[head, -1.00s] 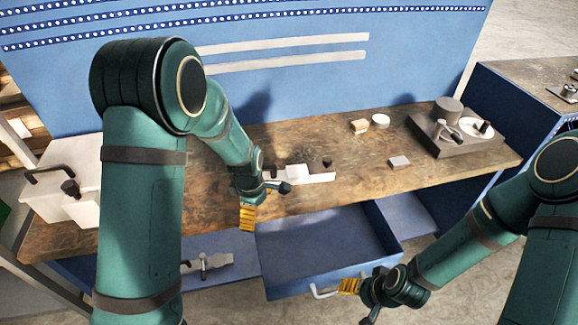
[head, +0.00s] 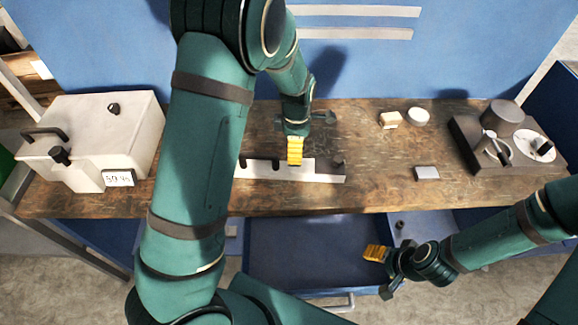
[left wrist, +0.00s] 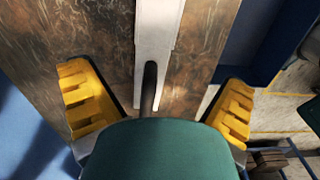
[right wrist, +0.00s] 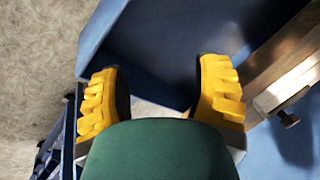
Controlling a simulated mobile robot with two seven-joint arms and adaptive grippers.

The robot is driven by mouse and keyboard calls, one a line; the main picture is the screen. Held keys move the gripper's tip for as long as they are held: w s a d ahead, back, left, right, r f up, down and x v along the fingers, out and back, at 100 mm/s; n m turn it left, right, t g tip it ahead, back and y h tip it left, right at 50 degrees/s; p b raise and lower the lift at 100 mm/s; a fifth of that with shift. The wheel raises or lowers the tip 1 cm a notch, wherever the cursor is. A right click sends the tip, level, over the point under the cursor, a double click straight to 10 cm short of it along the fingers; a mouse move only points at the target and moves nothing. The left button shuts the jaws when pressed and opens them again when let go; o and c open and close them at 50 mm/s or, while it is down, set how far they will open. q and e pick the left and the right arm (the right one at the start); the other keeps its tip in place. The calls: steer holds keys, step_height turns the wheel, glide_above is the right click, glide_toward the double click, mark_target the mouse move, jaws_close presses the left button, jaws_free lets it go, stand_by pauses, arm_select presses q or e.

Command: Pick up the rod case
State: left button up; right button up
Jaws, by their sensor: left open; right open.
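A long flat white piece with black knobs, which may be the rod case (head: 322,178), lies on the wooden bench. I cannot confirm its name from the pictures. My left gripper (head: 295,150) is open above it, fingers pointing down. In the left wrist view the white strip (left wrist: 157,40) runs between the yellow fingers, with one dark upright knob (left wrist: 149,88) in the gap; contact is not visible. My right gripper (head: 376,254) is open and empty over the pulled-out blue drawer (head: 300,250). In the right wrist view its fingers (right wrist: 160,95) have nothing between them.
A white box with a handle and display (head: 105,130) stands at the left of the bench (head: 380,190). A dark base with round parts (head: 465,145) stands at the right. A small grey block (head: 427,173), a tan block (head: 390,119) and a white disc (head: 418,115) lie between.

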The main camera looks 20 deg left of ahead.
mark_target(295, 167)
arm_select(q)
step_height(295, 167, down, 5)
steer(key=shift+f, duration=0.15)
steer(key=f, duration=0.3)
steer(key=f+b, duration=0.1)
steer(key=f, duration=0.1)
steer(key=shift+w+a+f, duration=0.1)
steer(key=shift+w, duration=0.25)
steer(key=c, duration=1.4)
